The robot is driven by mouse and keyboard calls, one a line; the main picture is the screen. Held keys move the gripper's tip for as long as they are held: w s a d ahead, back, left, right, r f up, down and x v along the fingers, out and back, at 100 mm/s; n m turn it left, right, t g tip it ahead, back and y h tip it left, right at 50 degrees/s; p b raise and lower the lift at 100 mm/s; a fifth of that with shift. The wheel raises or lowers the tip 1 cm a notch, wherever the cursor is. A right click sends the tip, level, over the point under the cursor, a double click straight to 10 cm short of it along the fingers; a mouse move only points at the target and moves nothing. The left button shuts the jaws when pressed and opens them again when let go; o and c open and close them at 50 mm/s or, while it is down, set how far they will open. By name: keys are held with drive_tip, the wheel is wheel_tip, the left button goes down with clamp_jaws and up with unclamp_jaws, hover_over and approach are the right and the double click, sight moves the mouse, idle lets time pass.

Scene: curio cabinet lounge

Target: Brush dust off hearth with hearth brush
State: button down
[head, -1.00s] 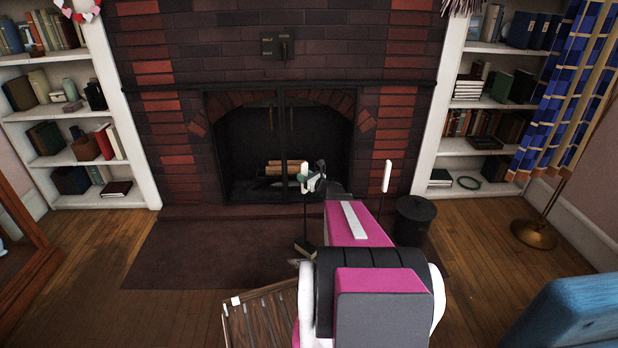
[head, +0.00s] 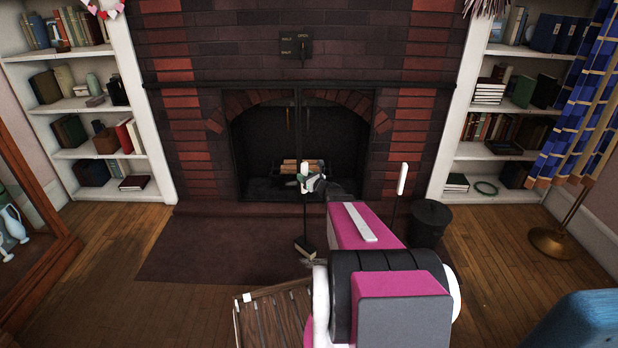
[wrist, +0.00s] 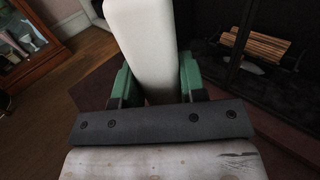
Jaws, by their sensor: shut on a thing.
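My gripper (head: 314,184) is out over the hearth, with its green fingers (wrist: 188,75) shut on the white handle (wrist: 140,40) of the hearth brush. In the head view the brush (head: 305,246) hangs upright, with a thin dark shaft and a block-shaped head at the bottom. The head is at or just above the hearth; I cannot tell if it touches. The dark reddish hearth slab (head: 200,250) lies before the fireplace. A small greyish patch shows beside the brush head, partly behind my arm; I cannot tell if it is dust.
Another white-handled tool (head: 402,178) stands right of my arm, near a black bin (head: 430,220). A slatted wooden piece (head: 272,318) is close in front. Logs (head: 300,167) lie in the firebox. A glass cabinet (head: 30,240) stands left. The left hearth is clear.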

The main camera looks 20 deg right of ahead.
drive_tip(key=w+a, duration=0.2)
drive_tip(key=a, duration=0.5)
drive_tip(key=w+a, duration=0.2)
drive_tip(key=a, duration=0.5)
drive_tip(key=shift+w+a, duration=0.15)
drive_tip(key=shift+w, duration=0.15)
idle(0.6)
drive_tip(key=shift+s, duration=0.1)
